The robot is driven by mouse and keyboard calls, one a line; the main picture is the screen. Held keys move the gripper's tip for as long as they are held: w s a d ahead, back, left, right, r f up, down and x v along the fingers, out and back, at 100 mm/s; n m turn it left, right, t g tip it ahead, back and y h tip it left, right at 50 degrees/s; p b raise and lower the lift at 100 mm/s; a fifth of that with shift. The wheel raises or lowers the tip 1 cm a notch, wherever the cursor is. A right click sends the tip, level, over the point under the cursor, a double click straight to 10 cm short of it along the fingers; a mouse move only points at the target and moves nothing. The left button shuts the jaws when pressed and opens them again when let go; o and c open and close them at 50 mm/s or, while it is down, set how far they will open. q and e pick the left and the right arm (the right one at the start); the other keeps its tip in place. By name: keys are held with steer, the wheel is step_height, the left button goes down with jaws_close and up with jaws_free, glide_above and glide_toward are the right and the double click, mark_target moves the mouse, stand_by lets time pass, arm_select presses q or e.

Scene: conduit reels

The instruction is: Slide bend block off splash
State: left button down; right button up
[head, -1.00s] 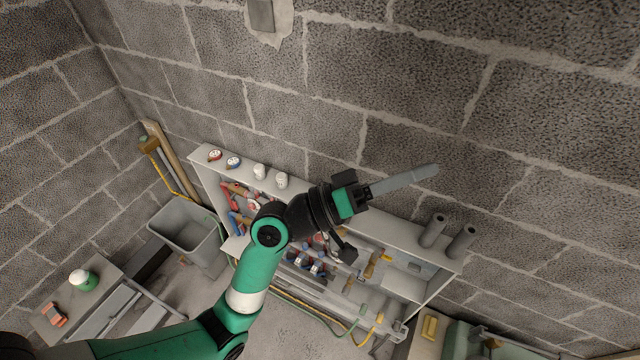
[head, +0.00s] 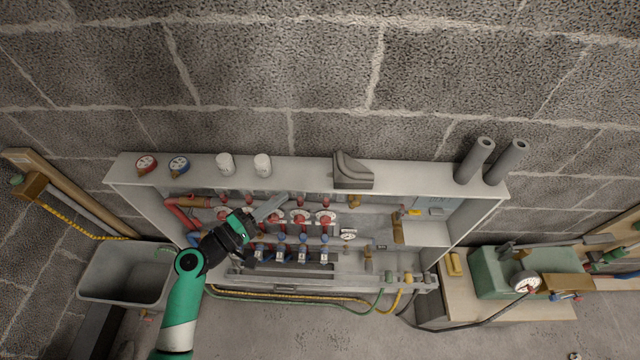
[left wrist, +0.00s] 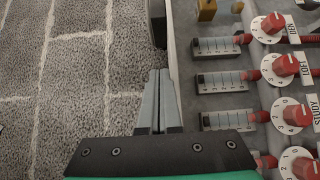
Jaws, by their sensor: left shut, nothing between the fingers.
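The bend block appears to be the grey block with a curved groove (head: 352,172) on top of the white cabinet (head: 305,172), right of the two white cups. No splash can be made out under or around it. My left gripper (head: 284,199) is shut and empty in front of the cabinet, lower left of the block and apart from it, its fingers pointing up and right. In the left wrist view its shut fingers (left wrist: 158,78) point toward a dark grey thing (left wrist: 158,22) at the top edge, possibly the block. My right gripper is not in view.
The cabinet holds red and blue valves. The top is clear on both sides of the block.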

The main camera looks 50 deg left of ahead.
mark_target(322, 181)
arm_select(q)
steer(key=w, duration=0.9)
steer(key=shift+a+r, duration=0.1)
steer(key=shift+a, duration=0.2)
steer(key=w+d, duration=0.2)
steer(key=w, duration=0.1)
steer(key=shift+d, duration=0.1)
steer(key=shift+w+d+p, duration=0.3)
steer(key=shift+w, duration=0.1)
